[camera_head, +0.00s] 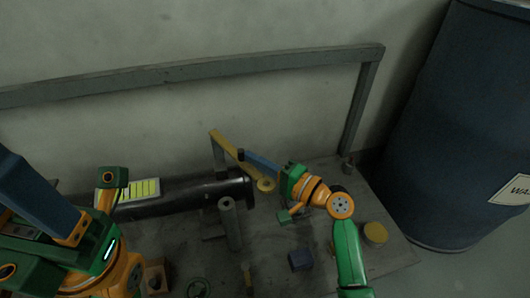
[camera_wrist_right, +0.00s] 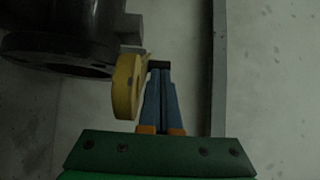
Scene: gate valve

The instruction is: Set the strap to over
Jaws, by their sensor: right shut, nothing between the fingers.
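The yellow strap (camera_head: 235,150) runs slantwise from the top of a grey upright down to a round end beside the pipe flange. Its round yellow end (camera_wrist_right: 126,86) also shows in the right wrist view, just left of my fingers. My right gripper (camera_head: 241,155) is shut and empty, its blue fingers alongside the strap; in the wrist view the fingertips (camera_wrist_right: 159,66) sit close to the yellow end, and I cannot tell if they touch. My left gripper (camera_head: 8,160) shows partly at the left edge, its fingers pointing up and left; its opening is unclear.
A black flanged pipe (camera_head: 180,196) with a yellow label lies along the bench (camera_head: 270,225). A grey cylinder (camera_head: 230,224), a dark blue block (camera_head: 301,260) and a yellow-topped round can (camera_head: 375,233) stand there. A grey rail frame (camera_head: 260,64) runs behind, a big blue drum (camera_head: 455,130) at right.

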